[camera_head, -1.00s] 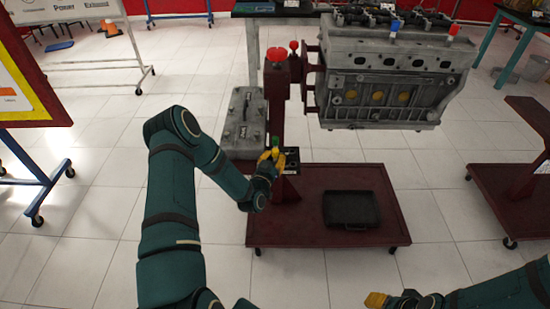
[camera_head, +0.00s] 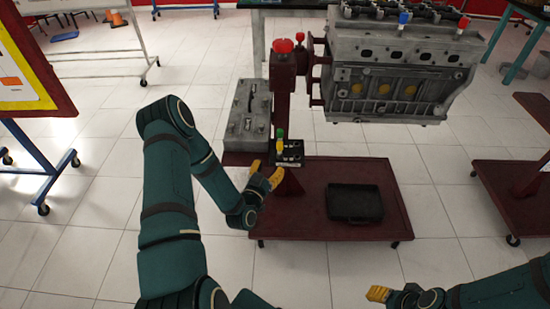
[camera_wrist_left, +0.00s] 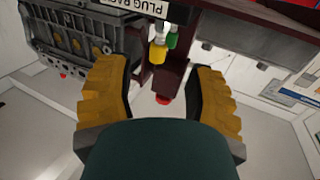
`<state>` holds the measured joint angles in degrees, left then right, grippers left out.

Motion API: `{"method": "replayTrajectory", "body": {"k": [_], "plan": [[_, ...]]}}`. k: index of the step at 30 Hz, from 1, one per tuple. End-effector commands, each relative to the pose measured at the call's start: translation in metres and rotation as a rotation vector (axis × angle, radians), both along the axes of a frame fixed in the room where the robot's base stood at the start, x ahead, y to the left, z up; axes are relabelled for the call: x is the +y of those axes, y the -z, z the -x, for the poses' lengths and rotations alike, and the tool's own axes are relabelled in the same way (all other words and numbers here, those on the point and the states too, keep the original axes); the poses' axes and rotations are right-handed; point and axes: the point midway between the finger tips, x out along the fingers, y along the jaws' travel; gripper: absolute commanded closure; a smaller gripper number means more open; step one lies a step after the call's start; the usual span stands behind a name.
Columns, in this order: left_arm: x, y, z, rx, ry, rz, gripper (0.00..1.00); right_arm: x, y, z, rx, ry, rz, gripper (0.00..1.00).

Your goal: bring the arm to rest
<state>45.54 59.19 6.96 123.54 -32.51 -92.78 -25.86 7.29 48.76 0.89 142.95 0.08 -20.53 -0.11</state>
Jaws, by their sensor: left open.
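My left gripper (camera_head: 267,170) is open and empty, just left of and in front of the small black plug rack (camera_head: 290,153). A green-topped plug (camera_head: 280,133) and a yellow plug (camera_head: 280,145) stand at the rack, apart from the fingers. In the left wrist view, the two yellow fingers (camera_wrist_left: 160,80) are spread wide. The yellow plug (camera_wrist_left: 158,52) and green plug (camera_wrist_left: 173,40) show beyond the gap, by the label of the rack (camera_wrist_left: 130,5). My right gripper (camera_head: 377,294) is low at the right with yellow fingers; its opening is unclear.
The dark red stand base (camera_head: 300,220) bears a black tray (camera_head: 355,184). A grey engine block (camera_head: 400,75) hangs on the red post (camera_head: 283,90). A grey case (camera_head: 247,120) stands left of it.

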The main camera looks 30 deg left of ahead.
Motion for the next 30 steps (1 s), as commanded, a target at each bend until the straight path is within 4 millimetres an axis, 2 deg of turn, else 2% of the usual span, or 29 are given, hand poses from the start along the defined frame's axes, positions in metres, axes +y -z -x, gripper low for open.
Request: {"method": "replayTrajectory", "body": {"k": [3, 7, 14, 17, 20, 24, 26, 30], "plan": [[-0.003, 0.001, 0.017, 0.003, 0.0, 0.001, 0.46, 0.0, 0.0, 0.0, 0.0, 0.0, 0.0, 0.53], [-0.005, 0.0, 0.026, 0.001, 0.001, 0.0, 0.46, 0.0, 0.0, 0.0, 0.0, 0.0, 0.0, 0.53], [-0.005, 0.0, 0.029, -0.001, 0.0, 0.0, 0.46, 0.0, 0.0, 0.0, -0.001, 0.0, 0.0, 0.53], [-0.014, 0.003, 0.026, 0.029, 0.022, 0.016, 0.46, 0.0, 0.0, -0.001, -0.002, 0.001, 0.0, 0.53], [-0.04, 0.012, 0.019, 0.129, 0.081, 0.066, 0.46, 0.0, 0.0, -0.001, -0.002, 0.001, 0.0, 0.53], [-0.1, 0.036, 0.018, 0.382, 0.2, 0.181, 0.46, 0.0, 0.0, -0.001, -0.002, 0.001, 0.0, 0.53], [-0.127, 0.045, 0.026, 0.508, 0.244, 0.234, 0.46, 0.0, 0.0, -0.001, -0.002, 0.001, 0.0, 0.53], [-0.184, 0.062, 0.061, 0.809, 0.313, 0.343, 0.46, 0.0, 0.0, -0.001, -0.002, 0.001, 0.0, 0.53]]}}
